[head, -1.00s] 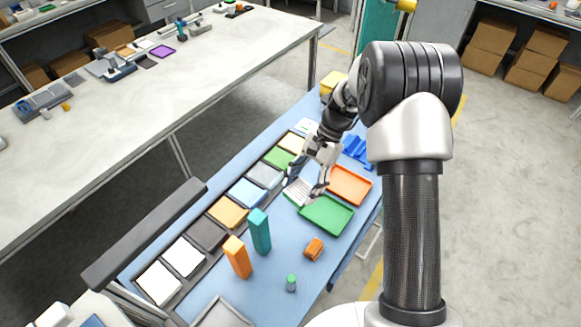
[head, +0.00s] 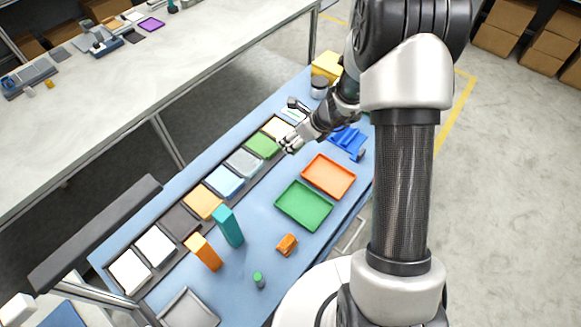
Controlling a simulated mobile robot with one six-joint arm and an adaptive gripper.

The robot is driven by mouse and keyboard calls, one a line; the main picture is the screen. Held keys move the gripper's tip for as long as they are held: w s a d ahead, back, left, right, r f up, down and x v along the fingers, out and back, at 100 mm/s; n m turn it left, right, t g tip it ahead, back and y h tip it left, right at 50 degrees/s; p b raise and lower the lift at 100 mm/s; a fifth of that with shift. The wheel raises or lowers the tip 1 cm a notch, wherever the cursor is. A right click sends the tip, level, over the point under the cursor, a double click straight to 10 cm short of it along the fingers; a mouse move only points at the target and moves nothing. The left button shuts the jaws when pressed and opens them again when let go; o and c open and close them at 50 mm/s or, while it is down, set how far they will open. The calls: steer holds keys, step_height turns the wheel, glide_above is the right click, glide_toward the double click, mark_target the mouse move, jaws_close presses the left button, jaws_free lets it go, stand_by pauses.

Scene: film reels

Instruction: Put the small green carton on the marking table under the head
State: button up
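My gripper (head: 291,144) is near the right edge of a green square panel (head: 262,145), in the row along the blue table. Its pale fingers are small and partly turned away, so I cannot tell their opening or whether they hold anything. A tall teal-green box (head: 228,227) stands upright on the table, and a small green-topped cylinder (head: 258,280) stands nearer me. I cannot pick out a small green carton with certainty. The marking table and its head are not clearly identifiable; my arm hides part of the far end.
The blue table (head: 262,225) also holds an orange box (head: 203,252), a small orange block (head: 287,244), a green tray (head: 304,206), an orange tray (head: 328,177), a blue holder (head: 347,141), a dark-lidded jar (head: 319,87) and a grey tray (head: 188,309).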

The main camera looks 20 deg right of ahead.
step_height(320, 180, down, 14)
steer(key=b, duration=0.5)
steer(key=shift+w+r, duration=0.1)
steer(key=shift+f+b, duration=0.25)
steer(key=shift+b, duration=0.15)
steer(key=o, duration=1.2)
steer(key=shift+r, duration=0.1)
